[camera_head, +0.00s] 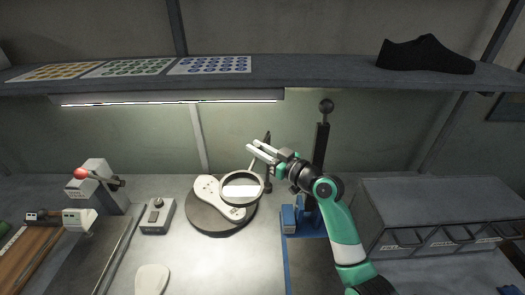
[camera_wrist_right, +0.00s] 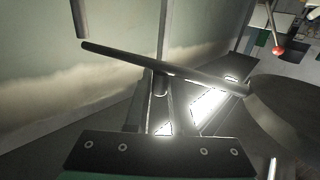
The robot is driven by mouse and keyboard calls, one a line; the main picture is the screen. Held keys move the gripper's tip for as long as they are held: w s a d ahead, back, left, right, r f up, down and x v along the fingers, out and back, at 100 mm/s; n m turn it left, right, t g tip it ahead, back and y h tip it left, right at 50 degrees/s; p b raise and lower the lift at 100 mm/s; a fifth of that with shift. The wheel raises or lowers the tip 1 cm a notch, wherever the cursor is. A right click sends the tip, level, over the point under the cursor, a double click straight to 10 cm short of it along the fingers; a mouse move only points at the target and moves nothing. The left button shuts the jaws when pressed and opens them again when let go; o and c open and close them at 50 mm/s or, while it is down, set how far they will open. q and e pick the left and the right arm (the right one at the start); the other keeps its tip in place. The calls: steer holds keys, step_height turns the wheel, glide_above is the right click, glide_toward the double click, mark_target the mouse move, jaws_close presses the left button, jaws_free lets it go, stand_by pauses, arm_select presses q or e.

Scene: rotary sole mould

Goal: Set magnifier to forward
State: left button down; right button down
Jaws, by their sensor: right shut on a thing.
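The magnifier (camera_head: 259,179), a round lens in a dark ring, hangs over the white sole mould (camera_head: 206,189) on the dark round turntable (camera_head: 204,223). A thin arm runs from its ring up towards my right gripper (camera_head: 253,147), beside a dark upright post (camera_head: 267,180). In the right wrist view a dark rod (camera_wrist_right: 115,52) crosses between the fingers and meets a dark round part (camera_wrist_right: 290,105) at the right. My right gripper is shut on this rod, which looks like the magnifier's arm; the exact contact is hard to see. My left gripper is not in view.
A grey box with a knob (camera_head: 157,215) stands left of the turntable. A red-knobbed device (camera_head: 90,180) is further left. A tall post with a ball top (camera_head: 322,140) and grey drawers (camera_head: 440,215) are at the right. A shelf (camera_head: 310,75) runs above.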

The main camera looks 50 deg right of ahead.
steer(key=shift+f, duration=0.15)
steer(key=c, duration=0.8)
jaws_free()
steer(key=shift+o, duration=0.2)
steer(key=s+p, duration=0.3)
steer(key=s, duration=0.8)
steer(key=shift+s, duration=0.3)
